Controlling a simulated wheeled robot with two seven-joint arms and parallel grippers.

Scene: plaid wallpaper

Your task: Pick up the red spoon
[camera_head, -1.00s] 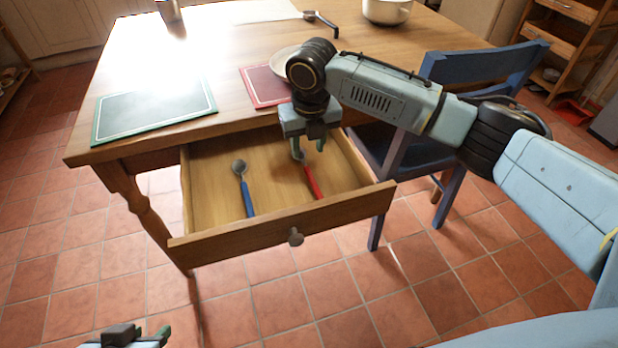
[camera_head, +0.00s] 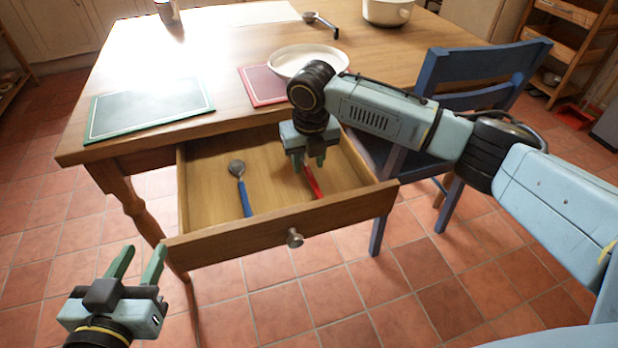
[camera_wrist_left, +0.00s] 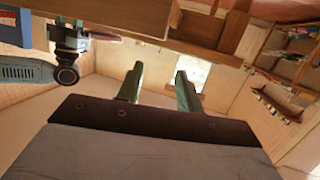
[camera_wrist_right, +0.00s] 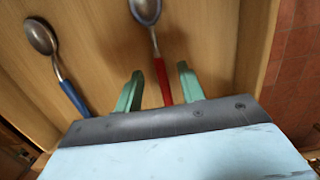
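The red spoon (camera_head: 312,182) lies in the open drawer, on its right side. In the right wrist view its red handle (camera_wrist_right: 162,82) runs between my right gripper's fingers, and its metal bowl (camera_wrist_right: 146,10) lies beyond them. My right gripper (camera_head: 309,164) is open, pointing down into the drawer over the spoon; the fingers stand apart from the handle on both sides. In the head view the gripper hides the spoon's bowl. My left gripper (camera_head: 136,264) is open and empty, in front of the drawer at the lower left. It also shows in the left wrist view (camera_wrist_left: 160,82).
A blue-handled spoon (camera_head: 241,186) lies in the left part of the drawer (camera_head: 200,240). The drawer walls surround my right gripper. A blue chair (camera_head: 470,100) stands right of the table. Placemats, a plate (camera_head: 305,58) and a pot (camera_head: 387,12) are on the tabletop.

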